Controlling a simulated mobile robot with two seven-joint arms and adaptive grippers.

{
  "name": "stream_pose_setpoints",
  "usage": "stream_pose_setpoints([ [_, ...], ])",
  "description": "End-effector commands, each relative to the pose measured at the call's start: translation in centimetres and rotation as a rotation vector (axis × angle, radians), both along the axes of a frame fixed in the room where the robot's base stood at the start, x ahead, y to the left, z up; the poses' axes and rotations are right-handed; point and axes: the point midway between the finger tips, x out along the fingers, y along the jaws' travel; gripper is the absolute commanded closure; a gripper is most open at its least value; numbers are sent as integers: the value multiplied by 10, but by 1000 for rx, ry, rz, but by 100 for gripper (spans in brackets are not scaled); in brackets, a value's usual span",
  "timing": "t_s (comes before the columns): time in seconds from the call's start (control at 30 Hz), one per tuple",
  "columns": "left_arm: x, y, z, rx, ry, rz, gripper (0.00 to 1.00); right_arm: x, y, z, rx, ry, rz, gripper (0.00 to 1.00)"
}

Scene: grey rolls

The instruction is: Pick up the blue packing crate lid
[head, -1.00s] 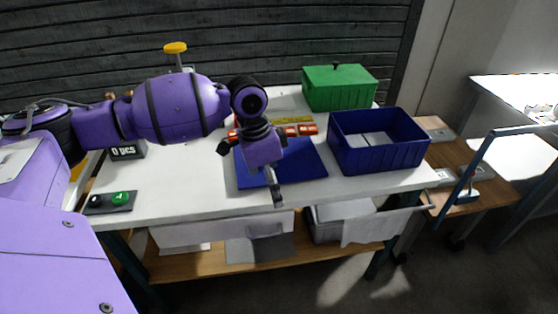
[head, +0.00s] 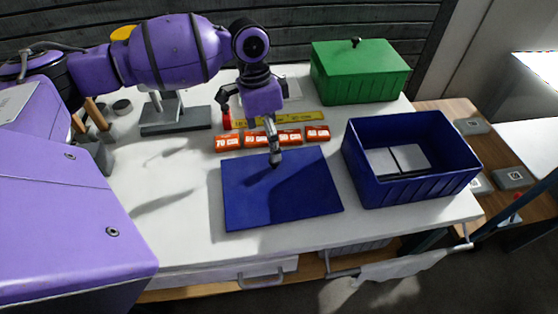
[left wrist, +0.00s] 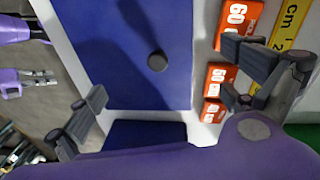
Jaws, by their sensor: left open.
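The blue packing crate lid (head: 278,200) is a flat dark blue panel lying on the white table. Its round dark knob (left wrist: 157,62) shows clearly in the left wrist view, on the lid's blue face (left wrist: 150,25). My left gripper (head: 250,138) is open and empty, above the lid's back edge in the head view. In the left wrist view its fingers (left wrist: 165,75) are spread wide, with the knob between them in the picture, not touched. What seems to be my right gripper (left wrist: 38,78) shows small at the left of that view; its opening is unclear.
An open blue crate (head: 410,165) stands right of the lid, grey pieces inside. A green lidded crate (head: 360,75) stands at the back. Orange blocks (head: 272,138) and a yellow ruler (head: 295,119) lie behind the lid. The white table (head: 180,225) is clear left of it.

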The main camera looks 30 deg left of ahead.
Motion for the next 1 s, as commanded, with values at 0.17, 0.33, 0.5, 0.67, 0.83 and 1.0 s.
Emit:
stream_pose_setpoints([
  [0.17, -1, -1, -8, 0, 3, 0, 0, -5, -2, -2, -3, 9, 0, 100],
  [0.33, -2, -5, -26, 0, 3, 0, 0, -8, -4, -5, -7, 17, 2, 100],
  [0.5, -5, -7, -40, 0, 3, 0, 0, -10, -5, -5, -9, 20, 3, 100],
  [0.67, -8, -11, -65, -1, 2, 0, 0, -10, -5, -5, -9, 19, 2, 100],
  [0.83, -8, -13, -77, 1, -1, -1, 0, -9, -4, -5, -8, 17, 2, 100],
  [1.0, -8, -13, -77, 1, -1, -1, 3, -7, -3, -4, -6, 13, 2, 100],
])
